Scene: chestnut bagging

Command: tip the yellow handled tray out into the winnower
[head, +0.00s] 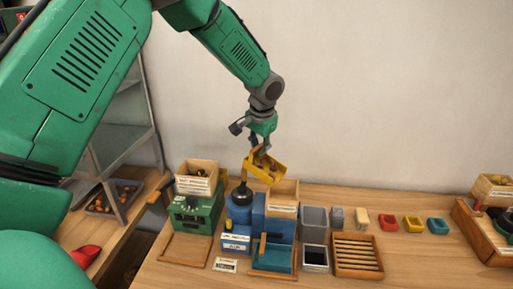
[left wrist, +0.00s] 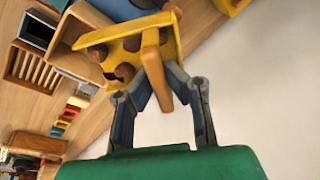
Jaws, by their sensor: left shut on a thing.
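My left gripper (head: 262,149) is shut on the handle of the yellow tray (head: 267,170), which hangs tilted in the air. In the left wrist view the gripper's fingers (left wrist: 157,76) close on the upright handle, and brown chestnuts (left wrist: 125,71) lie in the tray (left wrist: 97,38). The tray is just above and behind the wooden hopper (head: 283,190) on the blue machine (head: 277,226), which seems to be the winnower. The hopper shows partly behind the tray in the left wrist view (left wrist: 68,30). My right gripper is in neither view.
A green machine (head: 190,217) with a wooden box on top stands left of the blue one. Right of it are a grey bin (head: 314,215), a slatted wooden rack (head: 357,256) and small red (head: 388,222), yellow and teal trays.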

